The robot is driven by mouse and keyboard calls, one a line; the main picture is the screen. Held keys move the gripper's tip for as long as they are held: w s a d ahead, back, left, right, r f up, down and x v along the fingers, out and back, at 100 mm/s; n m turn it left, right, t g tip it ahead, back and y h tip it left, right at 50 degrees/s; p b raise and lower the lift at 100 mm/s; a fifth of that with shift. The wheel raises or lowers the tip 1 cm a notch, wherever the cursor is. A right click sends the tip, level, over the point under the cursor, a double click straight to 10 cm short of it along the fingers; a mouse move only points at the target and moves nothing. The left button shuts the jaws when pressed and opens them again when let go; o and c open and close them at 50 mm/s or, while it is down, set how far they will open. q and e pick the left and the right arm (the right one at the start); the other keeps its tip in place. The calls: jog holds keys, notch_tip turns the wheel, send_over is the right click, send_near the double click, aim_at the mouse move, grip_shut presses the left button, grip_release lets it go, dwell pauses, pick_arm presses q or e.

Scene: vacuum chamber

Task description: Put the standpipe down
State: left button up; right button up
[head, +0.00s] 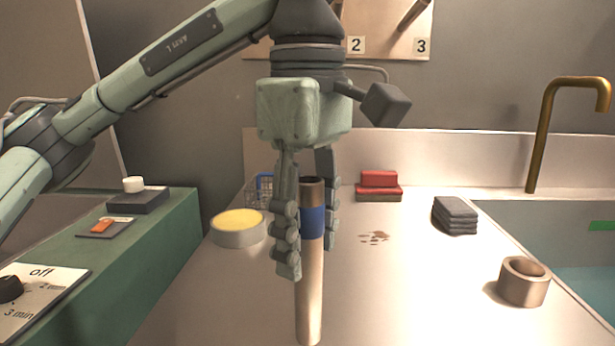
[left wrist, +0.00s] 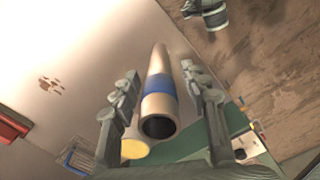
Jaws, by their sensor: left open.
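The standpipe (head: 311,270) is a tan tube with a blue band and an open dark top. It is upright over the pale counter, and its lower end appears to rest on the surface near the front. My left gripper (head: 306,250) points down with its fingers on either side of the upper pipe. In the left wrist view the standpipe (left wrist: 158,104) lies between the spread fingers, with visible gaps on both sides. The left gripper (left wrist: 160,90) is open there.
A round dish with yellow content (head: 238,226) and a wire basket (head: 262,188) stand left of the pipe. Red blocks (head: 379,186), a grey stack (head: 455,215), a tan ring (head: 523,282) and a sink (head: 570,240) are to the right. Brown stains mark the counter between.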

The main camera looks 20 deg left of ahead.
aim_at(308, 180)
pick_arm(q)
jog(key=shift+r, duration=0.45)
notch_tip(308, 180, up, 9)
jog(key=shift+p, duration=1.25)
notch_tip(308, 180, up, 2)
jog(key=shift+r+p, duration=0.15)
jog(key=shift+p, duration=0.15)
pick_arm(e)
jog(key=s+f, duration=0.3)
jog(key=f, duration=0.6)
jog(key=shift+s+d+g, duration=0.25)
jog(key=shift+d+g, duration=0.05)
jog(key=shift+g, duration=0.1)
